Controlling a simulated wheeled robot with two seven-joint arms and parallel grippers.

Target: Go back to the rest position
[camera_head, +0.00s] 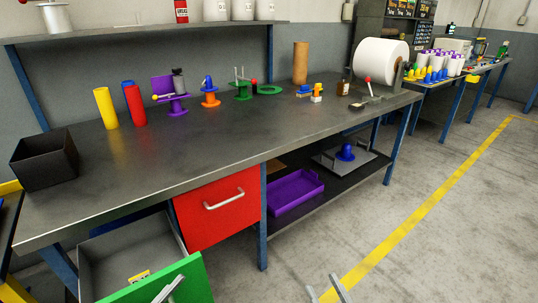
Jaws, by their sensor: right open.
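My right gripper (327,291) shows at the bottom edge, right of the middle. Its two fingertips stand apart with nothing between them, over the grey floor. It is in front of the workbench (225,150) and touches nothing visible. The rest of that arm is outside the picture. My left gripper does not show. A green drawer (188,280) at the bottom left stands open, and a pale bar, apparently its handle, shows on its front. The red drawer (218,208) beside it is shut.
On the bench stand a black bin (45,162), a yellow cylinder (106,108), a red cylinder (135,106), several coloured bobbin holders and a large white roll (380,63). A purple tray (294,192) lies on the lower shelf. The floor at right is clear, with a yellow line (425,204).

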